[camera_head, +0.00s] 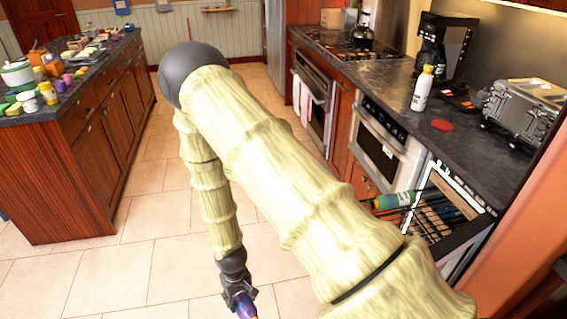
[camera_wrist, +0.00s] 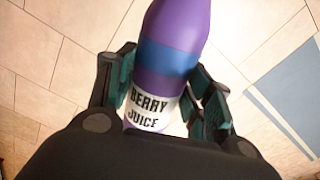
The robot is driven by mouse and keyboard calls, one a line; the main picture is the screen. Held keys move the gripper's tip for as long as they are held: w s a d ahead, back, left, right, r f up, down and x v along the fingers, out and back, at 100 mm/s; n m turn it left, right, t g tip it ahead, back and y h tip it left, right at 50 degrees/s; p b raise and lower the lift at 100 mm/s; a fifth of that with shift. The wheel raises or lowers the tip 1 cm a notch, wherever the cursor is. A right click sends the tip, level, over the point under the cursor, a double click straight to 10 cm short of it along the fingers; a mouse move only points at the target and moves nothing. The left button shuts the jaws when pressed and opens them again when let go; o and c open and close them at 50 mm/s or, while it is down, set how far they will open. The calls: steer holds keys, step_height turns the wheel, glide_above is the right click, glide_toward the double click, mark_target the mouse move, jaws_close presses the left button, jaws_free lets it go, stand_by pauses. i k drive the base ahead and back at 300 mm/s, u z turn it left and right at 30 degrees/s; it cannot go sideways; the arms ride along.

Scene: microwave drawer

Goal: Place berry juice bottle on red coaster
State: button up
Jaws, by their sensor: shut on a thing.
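The berry juice bottle (camera_wrist: 170,62) is purple with a blue band and a white label reading "BERRY JUICE". My gripper (camera_wrist: 163,88) is shut on it, with one finger on each side. In the head view my gripper (camera_head: 239,293) hangs low over the tiled floor, and only a small purple part of the bottle (camera_head: 246,309) shows at the bottom edge. The red coaster (camera_head: 442,125) is a flat round disc on the dark counter at the right, well away from my gripper. Nothing stands on it.
A white bottle (camera_head: 422,90) stands behind the coaster, and a silver toaster (camera_head: 524,108) is to its right. Below the counter, an open drawer (camera_head: 440,232) juts out with a green bottle (camera_head: 392,200) at it. An island (camera_head: 88,110) with clutter stands at left. Floor between is clear.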

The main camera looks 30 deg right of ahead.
mark_target(443, 125)
steer(key=u, duration=0.1)
steer(key=i, duration=1.45)
steer(key=z, duration=0.45)
steer(key=i, duration=1)
steer(key=z, duration=1.75)
steer(key=i, duration=0.85)
steer(key=z, duration=0.55)
